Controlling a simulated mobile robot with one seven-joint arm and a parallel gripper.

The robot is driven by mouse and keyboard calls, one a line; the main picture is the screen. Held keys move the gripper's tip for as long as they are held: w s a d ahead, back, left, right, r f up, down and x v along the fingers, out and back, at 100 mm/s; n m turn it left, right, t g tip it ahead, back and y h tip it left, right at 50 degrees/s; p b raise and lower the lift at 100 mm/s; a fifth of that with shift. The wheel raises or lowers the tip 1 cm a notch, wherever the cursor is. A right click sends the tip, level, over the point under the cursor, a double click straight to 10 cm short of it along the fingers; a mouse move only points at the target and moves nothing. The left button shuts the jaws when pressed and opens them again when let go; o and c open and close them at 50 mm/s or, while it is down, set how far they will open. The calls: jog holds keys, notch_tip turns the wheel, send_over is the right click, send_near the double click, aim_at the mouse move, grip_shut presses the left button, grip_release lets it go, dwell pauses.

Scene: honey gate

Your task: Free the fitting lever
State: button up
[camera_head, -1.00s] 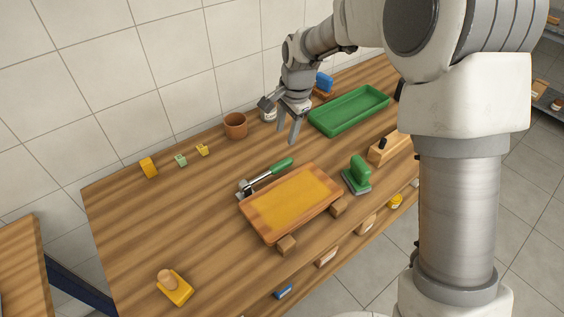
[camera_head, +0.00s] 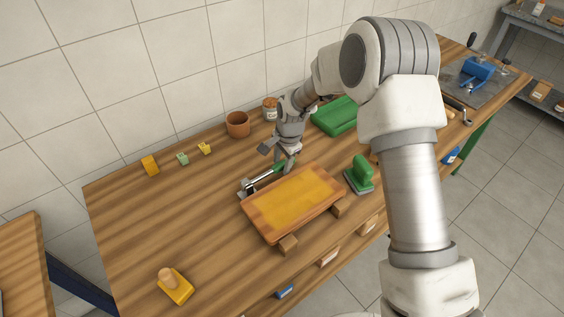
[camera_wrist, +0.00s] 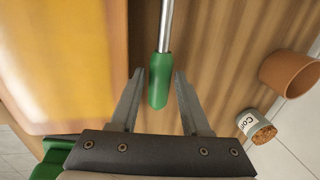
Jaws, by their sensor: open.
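The lever (camera_head: 262,178) has a green handle and a metal shaft and lies along the far side of the wooden tray. Its metal end fitting (camera_head: 246,189) is at the left. In the wrist view the green handle (camera_wrist: 158,82) points toward my gripper (camera_wrist: 159,76), between the two open fingers, with a visible gap on each side. In the head view my gripper (camera_head: 284,168) is low over the handle end and partly hides it. I cannot tell the exact height of the fingertips over the table.
The wooden tray (camera_head: 262,224) with a yellow panel rests on blocks close beside the lever. A green-handled brush (camera_head: 360,176) stands to its right. Behind are a terracotta pot (camera_head: 237,124), a labelled jar (camera_head: 270,108) and a green tray (camera_head: 335,114). The table's left part is mostly clear.

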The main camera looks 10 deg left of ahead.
grip_shut()
dwell(1.4)
